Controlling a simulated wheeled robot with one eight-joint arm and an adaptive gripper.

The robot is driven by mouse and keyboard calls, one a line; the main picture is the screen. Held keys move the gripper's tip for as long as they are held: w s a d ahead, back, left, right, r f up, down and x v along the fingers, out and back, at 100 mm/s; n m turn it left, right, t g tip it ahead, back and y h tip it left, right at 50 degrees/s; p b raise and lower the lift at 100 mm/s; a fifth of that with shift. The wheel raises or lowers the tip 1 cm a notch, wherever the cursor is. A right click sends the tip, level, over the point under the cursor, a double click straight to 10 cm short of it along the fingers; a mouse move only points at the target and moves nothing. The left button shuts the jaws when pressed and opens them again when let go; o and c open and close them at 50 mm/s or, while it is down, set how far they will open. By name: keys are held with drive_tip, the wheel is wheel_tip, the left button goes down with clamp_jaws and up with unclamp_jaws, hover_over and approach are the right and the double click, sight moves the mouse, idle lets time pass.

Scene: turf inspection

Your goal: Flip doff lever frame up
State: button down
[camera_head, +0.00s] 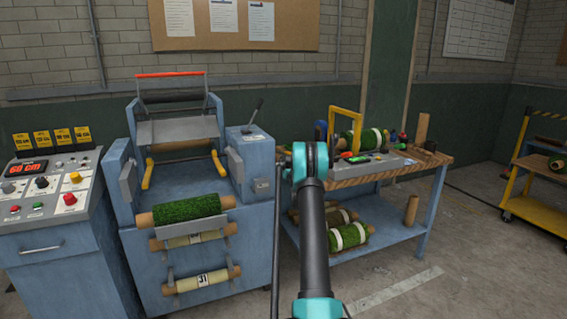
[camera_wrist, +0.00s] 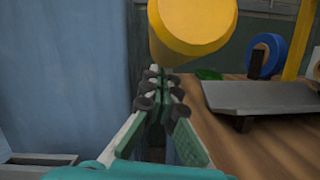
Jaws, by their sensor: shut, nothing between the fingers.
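The blue turf machine (camera_head: 200,265) stands left of centre in the head view. Two yellow lever arms, left (camera_head: 148,174) and right (camera_head: 218,163), flank its front opening below a grey plate; I cannot tell for sure that they are the doff lever frame. A green turf roll (camera_head: 190,209) lies across the front below them. In the wrist view my gripper (camera_wrist: 163,82) is shut and empty. A thick yellow cylinder end (camera_wrist: 190,28) is close above and beyond its fingertips; contact is not clear. The head view hides the gripper behind my arm.
A wooden workbench (camera_head: 405,170) with a yellow-handled frame (camera_head: 345,112) and turf rolls stands right of the machine. In the wrist view a blue tape roll (camera_wrist: 265,55) and a grey plate (camera_wrist: 260,97) sit on it. A control console (camera_head: 45,200) stands at left.

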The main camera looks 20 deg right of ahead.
drive_tip(key=shift+w+r, duration=0.2)
drive_tip(key=shift+r, duration=0.5)
wheel_tip(320, 180, down, 5)
drive_tip(key=s, duration=0.1)
drive_tip(key=r+v, duration=0.2)
drive_tip(key=v, duration=0.8)
drive_tip(key=shift+s+a, duration=0.35)
